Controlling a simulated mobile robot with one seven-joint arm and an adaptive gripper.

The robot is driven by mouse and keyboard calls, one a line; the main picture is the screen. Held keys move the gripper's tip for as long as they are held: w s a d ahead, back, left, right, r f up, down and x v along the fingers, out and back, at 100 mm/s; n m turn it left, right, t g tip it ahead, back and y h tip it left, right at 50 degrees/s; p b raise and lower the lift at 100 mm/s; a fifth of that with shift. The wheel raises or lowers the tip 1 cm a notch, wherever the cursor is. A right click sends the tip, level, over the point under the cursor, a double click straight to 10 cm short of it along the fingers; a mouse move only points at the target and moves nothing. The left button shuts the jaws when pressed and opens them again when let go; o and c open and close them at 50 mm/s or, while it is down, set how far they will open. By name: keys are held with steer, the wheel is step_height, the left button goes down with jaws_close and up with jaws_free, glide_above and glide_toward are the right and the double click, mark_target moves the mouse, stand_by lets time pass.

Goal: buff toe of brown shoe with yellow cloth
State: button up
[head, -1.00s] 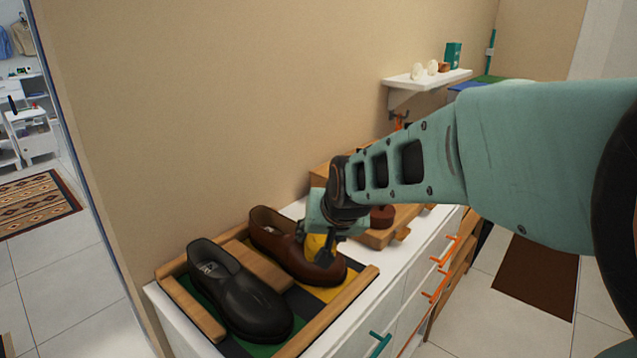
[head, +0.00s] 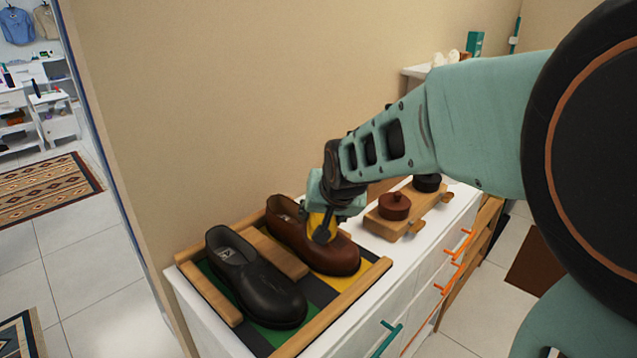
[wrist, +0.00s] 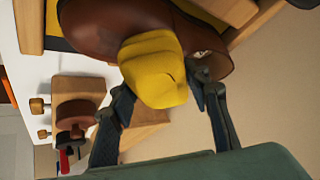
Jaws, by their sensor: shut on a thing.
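The brown shoe (head: 328,258) rests in the wooden tray (head: 318,318), on the right, with its toe towards the front right. It also shows in the wrist view (wrist: 95,32). My gripper (head: 322,232) is shut on the yellow cloth (wrist: 155,70), a bunched wad between its fingers. The cloth is at the top of the brown shoe, near its opening and behind the toe; it appears to touch the shoe, but the contact is hidden. In the head view the fingers cover most of the cloth.
A black shoe (head: 258,285) stands left of the brown one in the tray. The wall is close behind. Orange and teal handles stick out from the cabinet front.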

steer(key=shift+s+d+r+p, duration=0.15)
steer(key=shift+r+p, duration=0.4)
steer(key=shift+r, duration=0.4)
steer(key=shift+s+d+r+p, duration=0.15)
steer(key=shift+r+p, duration=0.35)
steer(key=shift+r, duration=0.4)
steer(key=shift+s+d+r+p, duration=0.15)
steer(key=shift+r+p, duration=0.4)
steer(key=shift+r, duration=0.4)
steer(key=shift+s+d+r+p, duration=0.1)
steer(key=shift+r+p, duration=0.35)
steer(key=shift+r, duration=0.35)
steer(key=shift+s+d+r+p, duration=0.1)
steer(key=shift+r+p, duration=0.35)
steer(key=shift+r, duration=0.3)
steer(key=shift+f, duration=0.1)
steer(key=p, duration=0.1)
steer(key=w+a+p, duration=0.1)
steer(key=p, duration=0.1)
steer(key=shift+f+g+h, duration=0.2)
steer(key=shift+g+h, duration=0.1)
steer(key=shift+h, duration=0.1)
steer(key=shift+w+a+f+g+h+p, duration=0.2)
steer(key=shift+w+a+f+g+p, duration=0.05)
steer(key=shift+f, duration=0.15)
steer(key=shift+w+a+f+g+h+p, duration=0.2)
steer(key=shift+f+g+p, duration=0.05)
steer(key=shift+f, duration=0.15)
